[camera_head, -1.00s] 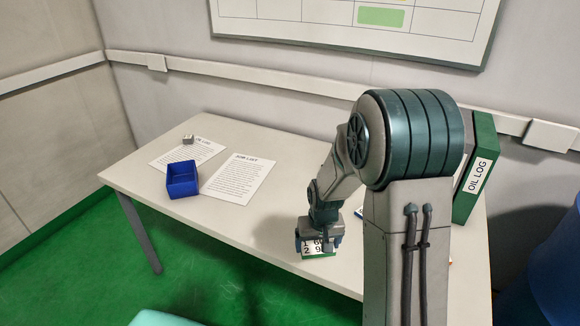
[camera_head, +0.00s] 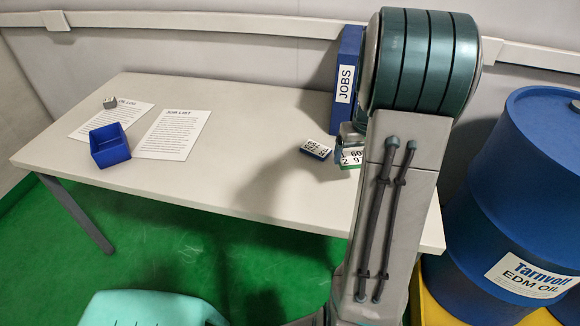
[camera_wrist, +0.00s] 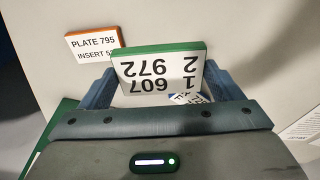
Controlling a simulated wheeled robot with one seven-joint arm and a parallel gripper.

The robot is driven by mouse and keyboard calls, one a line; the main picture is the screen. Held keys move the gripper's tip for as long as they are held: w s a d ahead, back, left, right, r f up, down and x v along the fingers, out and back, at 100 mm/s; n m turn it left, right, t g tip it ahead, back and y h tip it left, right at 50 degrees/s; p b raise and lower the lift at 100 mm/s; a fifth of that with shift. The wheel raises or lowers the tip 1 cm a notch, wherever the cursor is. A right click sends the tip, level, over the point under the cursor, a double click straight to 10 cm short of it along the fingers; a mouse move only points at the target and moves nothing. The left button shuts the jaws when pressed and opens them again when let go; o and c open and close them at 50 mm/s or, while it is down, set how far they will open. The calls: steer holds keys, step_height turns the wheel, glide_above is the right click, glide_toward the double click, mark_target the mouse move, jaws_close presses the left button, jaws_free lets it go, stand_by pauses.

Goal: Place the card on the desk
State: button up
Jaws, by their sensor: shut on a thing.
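My gripper (camera_wrist: 157,80) is shut on a white card with a green edge (camera_wrist: 155,66), gripping it by its two sides. The card's printed numbers look upside down in the wrist view. In the head view the green-edged card (camera_head: 351,159) shows beside my arm, over the right part of the desk (camera_head: 235,185). My arm hides most of the gripper there. I cannot tell whether the card touches the desk.
A blue-edged card (camera_head: 316,149) lies just left of the held card. An orange-edged plate card (camera_wrist: 93,43) lies nearby. A blue JOBS binder (camera_head: 346,75) stands behind. A blue bin (camera_head: 109,147) and printed sheets (camera_head: 173,133) lie at left. The desk's middle is clear.

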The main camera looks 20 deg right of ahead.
glide_above(313, 193)
steer(key=f, duration=0.6)
steer(key=shift+s+f, duration=0.25)
steer(key=shift+f, duration=2.05)
steer(key=shift+f, duration=0.2)
steer(key=o, duration=0.8)
steer(key=shift+r, duration=0.1)
steer(key=shift+o, duration=0.2)
steer(key=shift+r, duration=0.1)
